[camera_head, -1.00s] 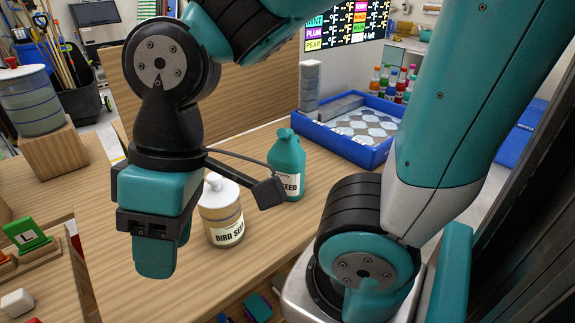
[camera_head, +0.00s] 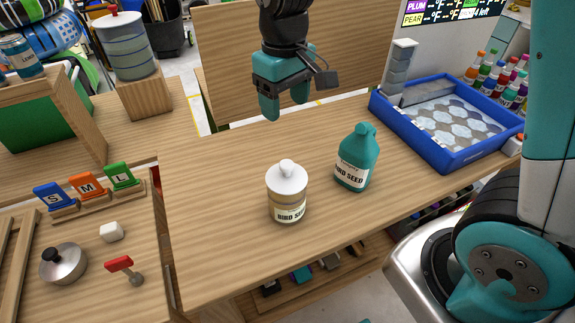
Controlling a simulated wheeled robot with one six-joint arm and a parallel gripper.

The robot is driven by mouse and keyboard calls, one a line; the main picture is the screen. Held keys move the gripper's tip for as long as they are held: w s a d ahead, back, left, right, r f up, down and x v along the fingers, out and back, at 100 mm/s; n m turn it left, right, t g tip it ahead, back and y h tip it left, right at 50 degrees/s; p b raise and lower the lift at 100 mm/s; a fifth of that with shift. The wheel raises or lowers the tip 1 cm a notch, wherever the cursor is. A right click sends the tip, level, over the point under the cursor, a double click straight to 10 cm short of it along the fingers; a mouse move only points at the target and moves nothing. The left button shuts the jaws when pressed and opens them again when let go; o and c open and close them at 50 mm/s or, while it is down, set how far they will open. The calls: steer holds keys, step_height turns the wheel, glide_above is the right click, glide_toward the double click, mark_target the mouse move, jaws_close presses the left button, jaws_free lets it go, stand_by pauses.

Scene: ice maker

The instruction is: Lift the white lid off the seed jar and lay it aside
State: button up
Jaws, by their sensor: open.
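The seed jar (camera_head: 288,204) stands upright on the wooden table, with a tan body and a "BIRD SEED" label. Its white lid (camera_head: 287,176), with a small round knob on top, sits on the jar. My gripper (camera_head: 286,112) is behind and above the jar in the picture, apart from it, with its teal fingers pointing down.
A teal bird seed jug (camera_head: 355,158) stands close to the right of the jar. A blue tray (camera_head: 434,157) with bottles behind it is at the right. The table is clear left of the jar. A lower left bench holds S, M, L blocks (camera_head: 89,188) and a pot lid (camera_head: 63,263).

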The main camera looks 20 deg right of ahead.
steer(key=p, duration=0.2)
glide_above(287, 164)
steer(key=f, duration=1.1)
steer(key=shift+w, duration=0.2)
steer(key=shift+s+f+p, duration=0.15)
steer(key=shift+f+p, duration=0.7)
steer(key=shift+f, duration=1.8)
steer(key=c, duration=1)
